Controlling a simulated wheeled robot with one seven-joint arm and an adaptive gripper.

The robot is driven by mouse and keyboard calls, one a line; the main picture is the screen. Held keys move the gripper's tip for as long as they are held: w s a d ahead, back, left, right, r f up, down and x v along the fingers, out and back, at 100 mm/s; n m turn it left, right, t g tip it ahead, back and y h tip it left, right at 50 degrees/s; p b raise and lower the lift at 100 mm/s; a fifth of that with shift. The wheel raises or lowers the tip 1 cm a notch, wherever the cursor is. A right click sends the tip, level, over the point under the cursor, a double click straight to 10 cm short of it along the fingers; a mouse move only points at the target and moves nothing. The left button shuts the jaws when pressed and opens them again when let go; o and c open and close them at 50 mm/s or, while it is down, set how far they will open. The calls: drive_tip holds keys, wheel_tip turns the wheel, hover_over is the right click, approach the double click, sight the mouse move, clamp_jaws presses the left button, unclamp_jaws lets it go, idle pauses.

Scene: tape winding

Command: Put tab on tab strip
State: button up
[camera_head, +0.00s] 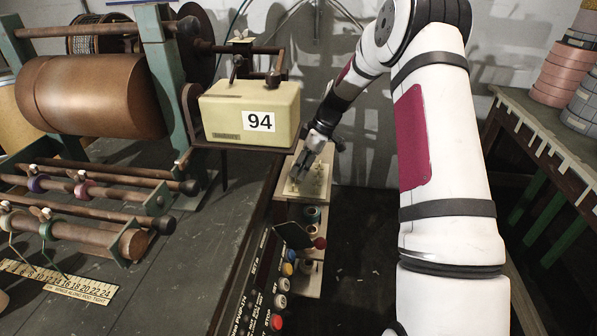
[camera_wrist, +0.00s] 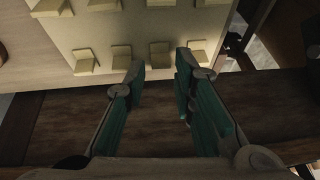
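Several small tan tabs (camera_wrist: 121,57) stand in rows on a pale board (camera_wrist: 88,32) in the wrist view. In the head view the board (camera_head: 318,183) sits beyond the button panel, with small tabs on it. My gripper (camera_wrist: 160,68) has two teal fingers spread apart, with nothing visible between them. Its fingertips are over the near edge of the board, by the front row of tabs. In the head view my gripper (camera_head: 301,165) is just above the board; whether it touches is unclear. A row of pale tabs along the right table's edge (camera_head: 548,138) may be the tab strip.
A cream box marked 94 (camera_head: 250,112) stands left of my gripper. A copper-coloured drum (camera_head: 95,95) and rollers are farther left. A button panel (camera_head: 275,285) lies nearer. Stacked tape rolls (camera_head: 566,72) stand on the right table. Dark floor lies between.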

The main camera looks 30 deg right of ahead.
drive_tip(key=p+v, duration=0.1)
drive_tip(key=v, duration=0.9)
drive_tip(key=shift+r+p, duration=0.2)
drive_tip(key=shift+p, duration=0.1)
